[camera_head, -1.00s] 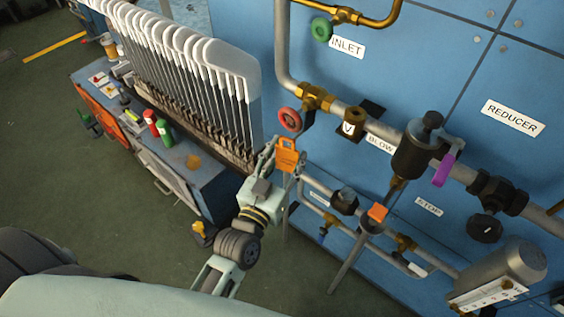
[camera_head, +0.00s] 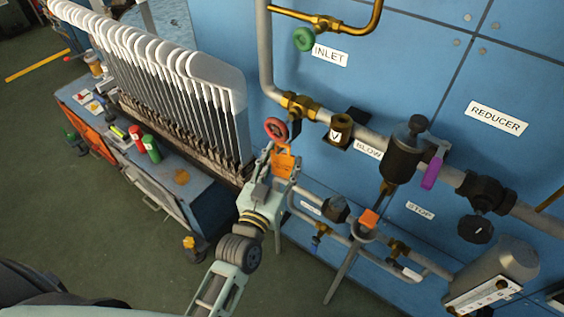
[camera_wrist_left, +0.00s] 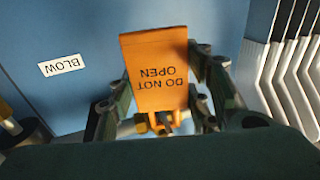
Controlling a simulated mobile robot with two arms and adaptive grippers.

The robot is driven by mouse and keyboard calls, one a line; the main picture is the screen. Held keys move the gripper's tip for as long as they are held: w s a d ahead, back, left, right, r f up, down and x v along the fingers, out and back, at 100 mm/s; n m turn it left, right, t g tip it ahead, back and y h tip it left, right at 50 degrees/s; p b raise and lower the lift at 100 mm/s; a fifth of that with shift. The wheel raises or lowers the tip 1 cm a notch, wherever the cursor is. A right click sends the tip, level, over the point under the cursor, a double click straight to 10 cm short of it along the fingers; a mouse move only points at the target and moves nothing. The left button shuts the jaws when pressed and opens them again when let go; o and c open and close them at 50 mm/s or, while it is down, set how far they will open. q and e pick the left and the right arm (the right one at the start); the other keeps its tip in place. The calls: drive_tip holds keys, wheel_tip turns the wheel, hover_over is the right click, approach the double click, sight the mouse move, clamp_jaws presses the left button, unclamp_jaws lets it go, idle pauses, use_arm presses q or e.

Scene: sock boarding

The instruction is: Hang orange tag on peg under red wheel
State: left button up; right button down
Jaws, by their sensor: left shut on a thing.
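The orange tag (camera_head: 284,163) is between the fingers of my left gripper (camera_head: 272,160), just below the red wheel (camera_head: 276,130). In the left wrist view the tag (camera_wrist_left: 157,75) reads "DO NOT OPEN" upside down, with my left gripper's fingers (camera_wrist_left: 160,100) on both sides of it. A dark piece (camera_head: 295,128) hangs under the brass valve beside the red wheel. I cannot make out the peg clearly, nor whether the tag touches it. My right gripper is not in view.
Pipes with a brass valve (camera_head: 300,104), a black reducer (camera_head: 404,152) and a purple tag (camera_head: 432,171) run along the blue panel (camera_head: 395,60). White sock boards (camera_head: 190,85) stand close on the left. A blue bench (camera_head: 165,185) holds bottles.

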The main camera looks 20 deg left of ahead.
use_arm(q)
drive_tip(key=o, duration=1.1)
drive_tip(key=shift+o, duration=0.2)
drive_tip(key=s+a, duration=0.1)
drive_tip(key=s, duration=1.1)
drive_tip(key=s+d+f+m+g, duration=0.1)
drive_tip(key=s+f+g, duration=0.3)
drive_tip(key=f, duration=1.2)
drive_tip(key=s+f+g, duration=0.3)
drive_tip(key=f+g, duration=0.1)
drive_tip(key=f, duration=1.2)
drive_tip(key=s+a+f+g, duration=0.3)
drive_tip(key=s+f, duration=0.4)
drive_tip(key=s, duration=0.1)
drive_tip(key=s+a+f+g+y, duration=0.1)
drive_tip(key=s+a+f+g, duration=0.2)
drive_tip(key=s+f, duration=0.4)
drive_tip(key=s+a+f+g, duration=0.3)
drive_tip(key=s+f, duration=0.4)
drive_tip(key=s, duration=0.4)
drive_tip(key=shift+s+a+f+g+y+p, duration=0.15)
drive_tip(key=shift+a+g+y+p, duration=0.15)
drive_tip(key=shift+p, duration=0.15)
